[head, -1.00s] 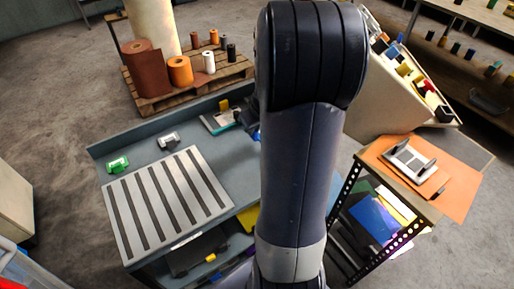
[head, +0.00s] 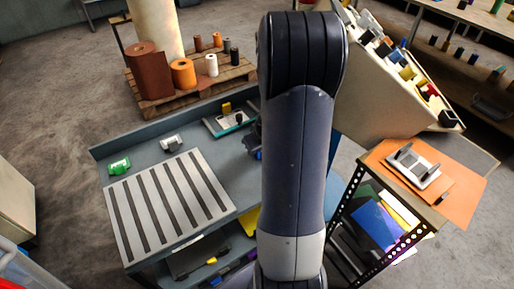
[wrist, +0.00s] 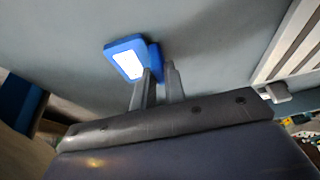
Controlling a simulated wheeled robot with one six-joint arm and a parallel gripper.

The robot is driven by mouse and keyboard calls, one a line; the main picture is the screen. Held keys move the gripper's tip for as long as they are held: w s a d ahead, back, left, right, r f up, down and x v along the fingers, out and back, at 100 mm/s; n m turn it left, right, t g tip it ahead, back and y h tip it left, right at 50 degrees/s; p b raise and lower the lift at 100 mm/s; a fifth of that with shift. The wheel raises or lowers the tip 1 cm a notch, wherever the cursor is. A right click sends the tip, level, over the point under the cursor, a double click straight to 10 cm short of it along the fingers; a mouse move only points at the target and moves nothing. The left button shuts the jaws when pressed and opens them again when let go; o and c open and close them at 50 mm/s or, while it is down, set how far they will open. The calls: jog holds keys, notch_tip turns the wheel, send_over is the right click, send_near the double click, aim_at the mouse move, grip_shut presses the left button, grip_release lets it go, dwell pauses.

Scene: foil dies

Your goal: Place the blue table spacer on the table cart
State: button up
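The blue spacer (wrist: 125,60), a small block with a pale face, is just past my gripper's fingertips in the wrist view, over the grey tabletop. My gripper (wrist: 158,72) has its two fingers apart. A blue upright part of the spacer shows between and beyond the tips; contact is unclear. In the head view my gripper (head: 252,145) is mostly hidden behind my arm, above the blue-grey table (head: 145,150), and the spacer is hidden. At right stands a cart-like stand (head: 400,198) with perforated legs and a wooden top. I cannot tell which is the table cart.
The table holds a striped plate (head: 165,205), a green block (head: 119,166), a white block (head: 172,143) and a tray-like tool (head: 230,122). An orange sheet and a metal die (head: 418,165) cover much of the stand's top. A pallet of rolls (head: 190,85) stands behind.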

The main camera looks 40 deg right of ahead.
jog(key=o, duration=0.4)
jog(key=shift+o, duration=0.2)
jog(key=shift+r, duration=0.45)
jog(key=v, duration=1.1)
jog(key=shift+s+r, duration=0.15)
jog(key=shift+s, duration=0.1)
